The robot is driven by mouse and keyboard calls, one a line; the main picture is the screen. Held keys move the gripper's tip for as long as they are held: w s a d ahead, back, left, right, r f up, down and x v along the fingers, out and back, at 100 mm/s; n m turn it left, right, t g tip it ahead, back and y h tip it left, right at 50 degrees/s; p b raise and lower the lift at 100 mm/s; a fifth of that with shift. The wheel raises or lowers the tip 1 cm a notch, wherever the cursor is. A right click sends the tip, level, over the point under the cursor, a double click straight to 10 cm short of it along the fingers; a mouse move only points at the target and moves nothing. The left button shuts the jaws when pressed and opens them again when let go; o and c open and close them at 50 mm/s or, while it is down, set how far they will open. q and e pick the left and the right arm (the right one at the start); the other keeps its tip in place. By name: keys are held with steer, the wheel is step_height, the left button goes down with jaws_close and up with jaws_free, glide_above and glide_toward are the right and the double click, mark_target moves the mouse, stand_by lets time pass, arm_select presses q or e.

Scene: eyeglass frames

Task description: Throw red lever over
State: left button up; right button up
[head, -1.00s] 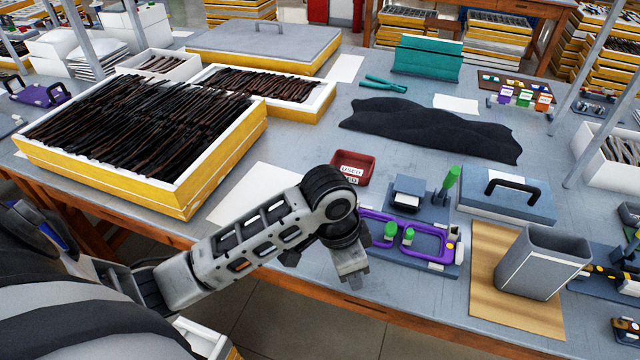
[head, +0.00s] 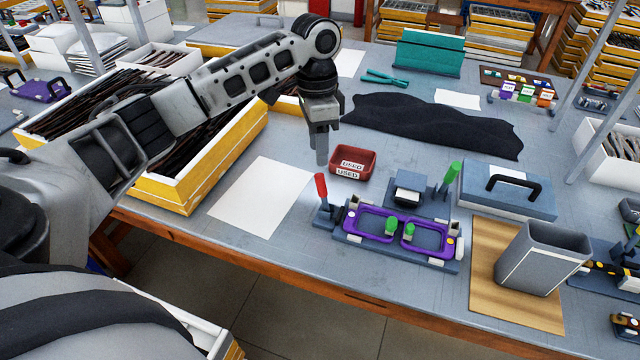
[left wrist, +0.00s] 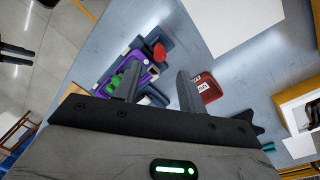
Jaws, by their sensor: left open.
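The red lever (head: 321,187) stands near upright at the left end of the fixture (head: 341,236). Its red knob also shows in the left wrist view (left wrist: 159,52). The fixture holds a purple eyeglass frame (head: 365,228) with two green knobs (head: 391,224) by its middle. A taller green-handled lever (head: 453,173) stands upright behind the fixture's right part. My left gripper (head: 322,160) points down, open and empty, above and behind the red lever and apart from it. Its two fingers show spread in the left wrist view (left wrist: 157,80). My right gripper is not in view.
A red tray labelled USED (head: 352,163) sits just right of my left gripper. A white sheet (head: 262,196) lies left of the lever. A yellow-sided box of dark strips (head: 195,187) is under my left arm. A grey bin (head: 541,262) stands at right.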

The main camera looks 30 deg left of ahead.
mark_target(321, 192)
arm_select(q)
steer(key=f, duration=1)
steer(key=shift+s+d+f, duration=0.1)
steer(key=shift+s+d, duration=0.25)
jaws_close()
